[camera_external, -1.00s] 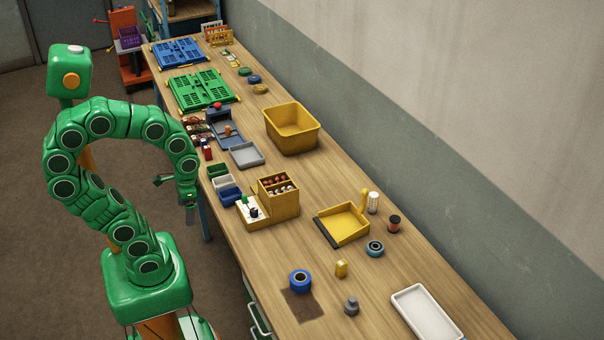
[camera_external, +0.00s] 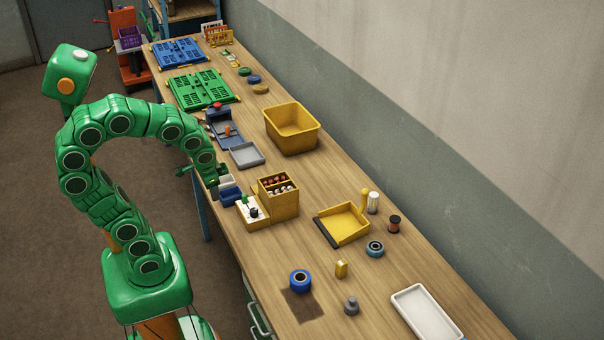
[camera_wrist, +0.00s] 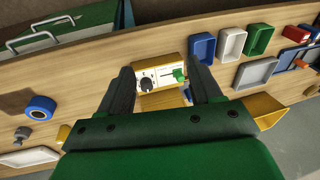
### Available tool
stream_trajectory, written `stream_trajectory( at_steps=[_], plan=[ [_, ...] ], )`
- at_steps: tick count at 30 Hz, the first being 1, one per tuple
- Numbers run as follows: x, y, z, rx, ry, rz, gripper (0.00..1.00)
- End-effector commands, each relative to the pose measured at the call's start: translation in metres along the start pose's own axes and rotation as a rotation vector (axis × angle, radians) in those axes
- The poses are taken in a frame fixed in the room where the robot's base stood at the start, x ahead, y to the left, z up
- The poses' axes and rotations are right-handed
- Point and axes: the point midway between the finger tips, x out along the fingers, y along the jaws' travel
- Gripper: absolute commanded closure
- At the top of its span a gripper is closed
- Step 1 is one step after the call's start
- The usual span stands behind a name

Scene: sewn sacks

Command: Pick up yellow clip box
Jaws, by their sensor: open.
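A small yellow box (camera_external: 341,269) stands upright on the bench, right of the blue tape roll. A yellow sliver in the wrist view (camera_wrist: 63,133) looks like the same box, partly hidden by my gripper's body. A larger yellow organiser (camera_external: 285,205) holds red and white pieces in compartments; its white panel carries a knob and a green slider. I cannot tell for certain which one is the clip box. My gripper (camera_wrist: 160,68) is open, its two dark fingers framing the organiser's panel in the wrist view. In the external view my gripper (camera_external: 212,182) is at the bench's left edge, empty.
Small blue (camera_external: 230,196) and white (camera_external: 226,182) bins sit by my gripper. A yellow tub (camera_external: 291,130), yellow dustpan (camera_external: 343,224), blue tape roll (camera_external: 300,281), grey weight (camera_external: 351,306) and white tray (camera_external: 426,312) stand on the bench. Bare wood lies between organiser and tape roll.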

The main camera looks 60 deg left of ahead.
Motion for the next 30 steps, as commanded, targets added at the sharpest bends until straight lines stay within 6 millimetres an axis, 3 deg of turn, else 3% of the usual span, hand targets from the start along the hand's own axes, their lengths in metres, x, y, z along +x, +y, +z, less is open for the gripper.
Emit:
stream_trajectory(
  at_steps=[1, 6, 14, 17, 22, 26, 30],
  plan=[
    [0.003, -0.011, -0.025, -0.003, 0.053, -0.039, 0.36],
    [0.001, -0.040, -0.105, 0.016, 0.251, -0.152, 0.36],
    [-0.012, -0.050, -0.220, 0.130, 0.542, -0.249, 0.36],
    [-0.017, -0.040, -0.261, 0.200, 0.648, -0.256, 0.36],
    [-0.021, -0.007, -0.320, 0.339, 0.806, -0.227, 0.36],
    [-0.017, 0.030, -0.353, 0.460, 0.907, -0.166, 0.36],
    [-0.005, 0.081, -0.377, 0.599, 0.990, -0.061, 0.36]
  ],
)
